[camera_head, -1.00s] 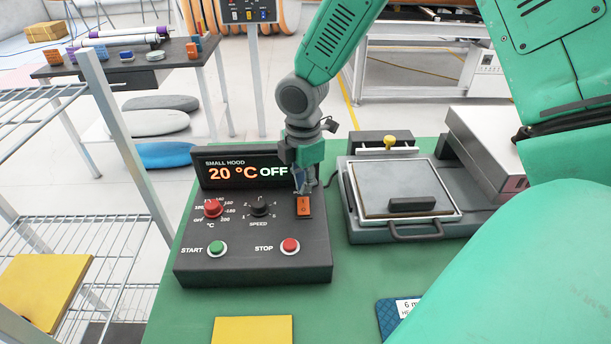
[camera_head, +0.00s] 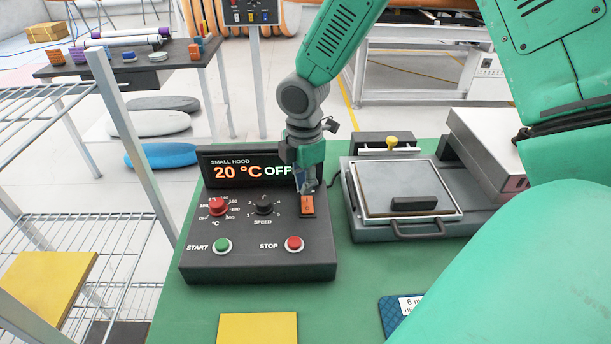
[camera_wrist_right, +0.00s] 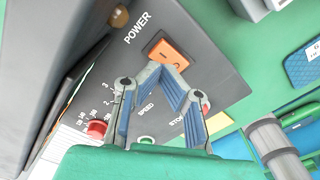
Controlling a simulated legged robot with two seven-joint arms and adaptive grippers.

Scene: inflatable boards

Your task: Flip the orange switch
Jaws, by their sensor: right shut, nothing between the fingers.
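The orange switch (camera_head: 307,205) sits on the right side of the dark control box (camera_head: 255,262), whose display reads 20 °C OFF. In the right wrist view the orange switch (camera_wrist_right: 168,55) lies under the word POWER, just beyond my fingertips. My right gripper (camera_head: 304,188) is shut and empty, pointing down at the switch's upper edge in the head view; it also shows in the right wrist view (camera_wrist_right: 172,75). I cannot tell whether the fingertips touch the switch. My left gripper is not in view.
A red knob (camera_head: 218,206), a black speed knob (camera_head: 264,206), a green start button (camera_head: 222,245) and a red stop button (camera_head: 294,243) share the box. A flat press (camera_head: 408,228) stands to the right. A yellow sheet (camera_head: 258,328) lies in front.

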